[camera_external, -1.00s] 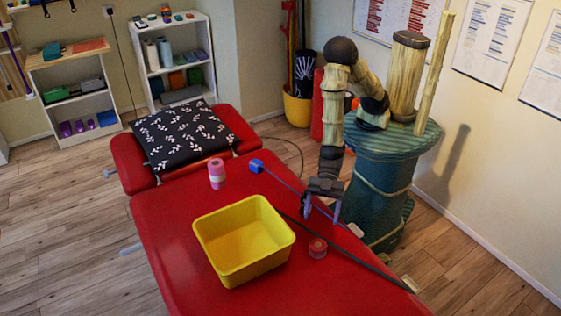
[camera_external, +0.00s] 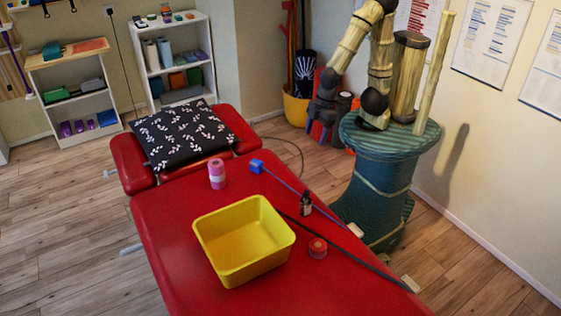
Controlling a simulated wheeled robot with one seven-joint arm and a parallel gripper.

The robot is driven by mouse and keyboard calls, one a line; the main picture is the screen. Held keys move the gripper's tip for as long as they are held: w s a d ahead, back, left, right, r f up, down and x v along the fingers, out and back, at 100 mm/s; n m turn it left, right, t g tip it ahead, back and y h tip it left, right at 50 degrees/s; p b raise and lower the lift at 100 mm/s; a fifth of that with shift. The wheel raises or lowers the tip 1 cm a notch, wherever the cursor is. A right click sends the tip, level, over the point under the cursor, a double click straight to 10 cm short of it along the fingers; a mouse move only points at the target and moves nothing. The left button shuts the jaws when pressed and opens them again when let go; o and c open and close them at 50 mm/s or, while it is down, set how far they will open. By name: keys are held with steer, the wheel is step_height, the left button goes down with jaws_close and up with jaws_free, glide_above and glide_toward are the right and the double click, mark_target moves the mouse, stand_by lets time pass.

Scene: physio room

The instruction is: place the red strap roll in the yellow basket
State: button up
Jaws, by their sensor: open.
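The red strap roll (camera_external: 317,249) lies on the red treatment table, just right of the yellow basket's near right corner and apart from it. The yellow basket (camera_external: 218,259) stands on the table, open at the top, and looks empty. My gripper (camera_external: 323,138) is raised beyond the table's right edge, in front of my body's left side. It is open, small in the view, and well away from both the roll and the basket. No object shows between its fingers.
On the table (camera_external: 170,230), a small dark bottle (camera_external: 306,204) stands behind the roll. A pink roll (camera_external: 217,174) and a blue item (camera_external: 256,166) are farther back. Dark and blue straps cross the right side. A patterned pillow (camera_external: 185,135) lies at the far end.

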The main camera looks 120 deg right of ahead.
steer(key=shift+c, duration=1.2)
steer(key=w+a+f+n+t+y+b, duration=0.1)
steer(key=w+a+f, duration=0.1)
steer(key=a, duration=0.6)
steer(key=w+a+f+n+t+y+b, duration=0.1)
steer(key=w+a, duration=0.3)
steer(key=a, duration=0.4)
steer(key=w+a+f+n+t+y+b, duration=0.1)
steer(key=w+a+f+t+y, duration=0.1)
steer(key=a, duration=0.7)
steer(key=shift+w+f+n+t+b, duration=0.4)
steer(key=shift+w+f+t, duration=0.05)
steer(key=shift+t, duration=0.25)
